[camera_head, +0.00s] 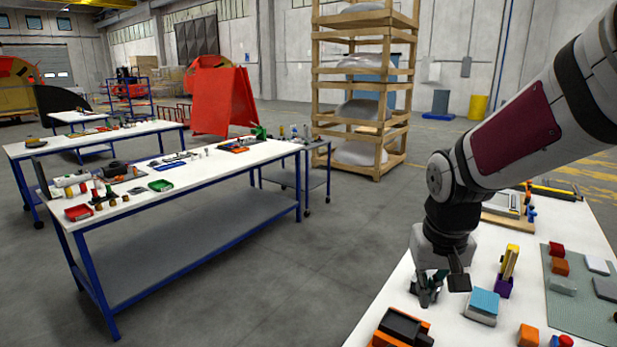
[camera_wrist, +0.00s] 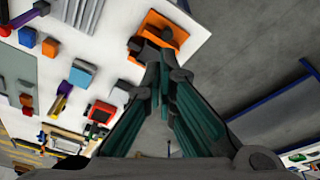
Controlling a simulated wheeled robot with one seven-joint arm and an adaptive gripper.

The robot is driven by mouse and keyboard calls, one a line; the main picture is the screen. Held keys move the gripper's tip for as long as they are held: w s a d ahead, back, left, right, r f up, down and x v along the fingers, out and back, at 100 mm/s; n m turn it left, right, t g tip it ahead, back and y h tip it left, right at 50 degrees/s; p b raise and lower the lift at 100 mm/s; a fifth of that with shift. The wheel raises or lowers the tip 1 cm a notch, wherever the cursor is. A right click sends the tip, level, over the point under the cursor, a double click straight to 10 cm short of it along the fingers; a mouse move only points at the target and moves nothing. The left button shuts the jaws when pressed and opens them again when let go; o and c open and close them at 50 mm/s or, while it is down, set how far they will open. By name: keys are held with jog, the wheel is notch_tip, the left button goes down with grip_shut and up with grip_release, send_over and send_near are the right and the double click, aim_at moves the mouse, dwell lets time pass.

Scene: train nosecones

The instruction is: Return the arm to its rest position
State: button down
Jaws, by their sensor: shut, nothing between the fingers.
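My gripper (camera_head: 428,289) hangs down from my arm over the left edge of the white table at the right in the head view. In the wrist view its two dark green fingers (camera_wrist: 165,62) come together at the tips, with nothing between them. An orange and black block (camera_head: 403,328) lies on the table just in front of the gripper; in the wrist view it shows (camera_wrist: 172,30) just beyond the fingertips. I cannot tell whether the fingertips touch it.
The white table (camera_head: 385,300) also bears a blue-topped block (camera_head: 483,304), a yellow and purple piece (camera_head: 507,270) and a grey-green mat (camera_head: 572,313) with several small blocks. A long workbench (camera_head: 190,190) with tools stands left. Bare floor (camera_head: 310,250) lies between.

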jog(key=s+r+t, duration=0.1)
jog(key=s+r, duration=0.3)
jog(key=s, duration=0.4)
jog(key=s+a+r+t+b, duration=0.1)
jog(key=s+r, duration=0.3)
jog(key=s, duration=0.4)
jog(key=shift+a+r+n+t+y, duration=0.3)
jog(key=shift+t+y, duration=0.1)
jog(key=shift+t, duration=0.2)
